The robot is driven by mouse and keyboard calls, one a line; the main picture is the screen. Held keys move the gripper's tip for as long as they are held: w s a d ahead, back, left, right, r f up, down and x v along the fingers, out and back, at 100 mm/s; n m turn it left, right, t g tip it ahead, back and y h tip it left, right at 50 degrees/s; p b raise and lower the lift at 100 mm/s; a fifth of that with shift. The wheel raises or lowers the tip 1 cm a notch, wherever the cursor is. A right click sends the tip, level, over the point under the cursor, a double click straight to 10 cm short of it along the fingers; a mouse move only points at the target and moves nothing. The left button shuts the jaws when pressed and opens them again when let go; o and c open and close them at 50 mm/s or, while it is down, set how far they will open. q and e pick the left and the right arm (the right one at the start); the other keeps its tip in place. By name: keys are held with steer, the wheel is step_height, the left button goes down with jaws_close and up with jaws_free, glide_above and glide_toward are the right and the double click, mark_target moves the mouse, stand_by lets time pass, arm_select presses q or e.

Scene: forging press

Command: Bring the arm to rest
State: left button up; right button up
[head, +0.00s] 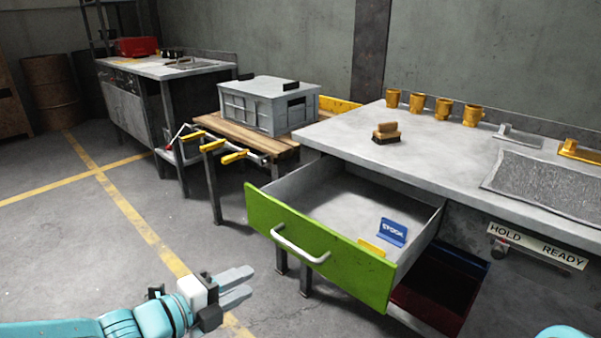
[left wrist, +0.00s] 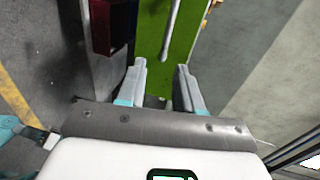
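My left gripper (head: 250,280) is in the lower left of the head view, in front of and below the open green-fronted drawer (head: 315,250). Its two grey fingers are apart with nothing between them; the left wrist view shows the gap (left wrist: 160,68) too. In that view the green drawer front (left wrist: 180,35) and its pale handle (left wrist: 171,25) lie beyond the fingers. I cannot tell that anything touches the handle (head: 300,246). A bit of my right arm shows at the bottom right of the head view; its gripper is out of sight.
The drawer holds a blue labelled piece (head: 393,232) and a yellow piece (head: 372,246). The workbench (head: 350,133) above carries a brush (head: 386,133) and several orange cups (head: 443,108). A grey crate (head: 262,110) stands on a wooden table. Floor at left is clear.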

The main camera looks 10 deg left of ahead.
arm_select(q)
steer(key=s+d+f+n+g+y, duration=0.1)
steer(key=d+f+n+g, duration=0.15)
steer(key=f, duration=0.55)
steer(key=s+d+f+n+g, duration=0.1)
steer(key=s+f+n, duration=0.15)
steer(key=f, duration=0.55)
steer(key=s+d+f+n+g+y, duration=0.15)
steer(key=f+n, duration=0.25)
steer(key=f, duration=0.4)
steer(key=s+a+f+n+g+y, duration=0.1)
steer(key=s+f+n+g+y, duration=0.4)
steer(key=s+f+n, duration=1.15)
step_height(320, 180, up, 33)
steer(key=w+n+g+h+p, duration=0.1)
steer(key=h+p, duration=0.1)
steer(key=p, duration=2.8)
steer(key=shift+w+d+f+n+g, duration=0.2)
steer(key=shift+d+n+g, duration=0.1)
steer(key=shift+n+g, duration=0.1)
